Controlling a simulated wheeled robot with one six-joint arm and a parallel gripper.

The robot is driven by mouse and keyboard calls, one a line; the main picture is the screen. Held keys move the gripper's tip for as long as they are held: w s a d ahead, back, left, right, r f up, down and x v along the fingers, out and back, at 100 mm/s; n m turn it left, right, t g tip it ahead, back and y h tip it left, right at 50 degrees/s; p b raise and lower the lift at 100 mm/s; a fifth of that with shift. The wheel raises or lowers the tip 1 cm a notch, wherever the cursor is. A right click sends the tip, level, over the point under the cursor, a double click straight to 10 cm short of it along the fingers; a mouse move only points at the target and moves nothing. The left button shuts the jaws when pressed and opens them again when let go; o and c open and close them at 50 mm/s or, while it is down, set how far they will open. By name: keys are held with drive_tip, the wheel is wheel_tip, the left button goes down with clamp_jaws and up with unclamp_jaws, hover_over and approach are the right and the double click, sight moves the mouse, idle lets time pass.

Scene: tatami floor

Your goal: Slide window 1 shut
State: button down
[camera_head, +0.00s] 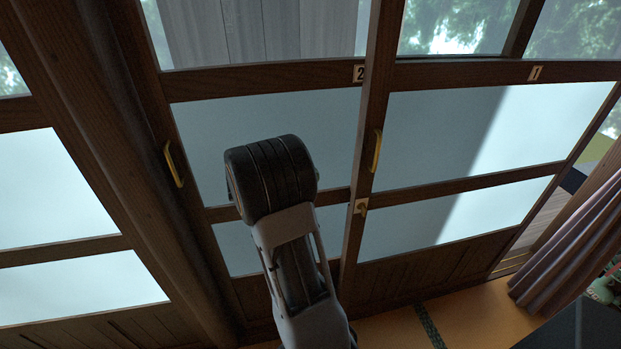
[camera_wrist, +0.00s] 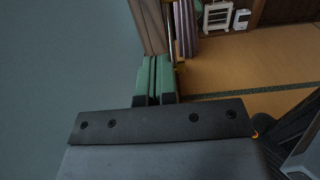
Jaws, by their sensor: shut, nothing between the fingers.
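Window 1 (camera_head: 440,130) is the right-hand sliding panel, with a dark wood frame, frosted lower panes and a "1" tag (camera_head: 535,73) on its rail. Its brass handle (camera_head: 376,151) is on its left stile. An open gap shows past its right edge. In the wrist view, my gripper (camera_wrist: 155,62) has its green fingers shut together and empty. The fingertips are close to a wooden stile (camera_wrist: 150,25), with a brass piece just to their right; I cannot tell whether they touch. In the head view my arm hides the gripper.
Window 2 (camera_head: 250,115), with a "2" tag and its own brass handle (camera_head: 173,165), is to the left. A mauve curtain (camera_head: 575,245) hangs at the right by the gap. Tatami floor (camera_head: 470,318) is clear below window 1. A white heater (camera_wrist: 241,19) stands far off.

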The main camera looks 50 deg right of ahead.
sight(358, 169)
drive_tip(key=x, duration=1)
drive_tip(key=shift+s+d, duration=0.2)
drive_tip(key=shift+d, duration=0.1)
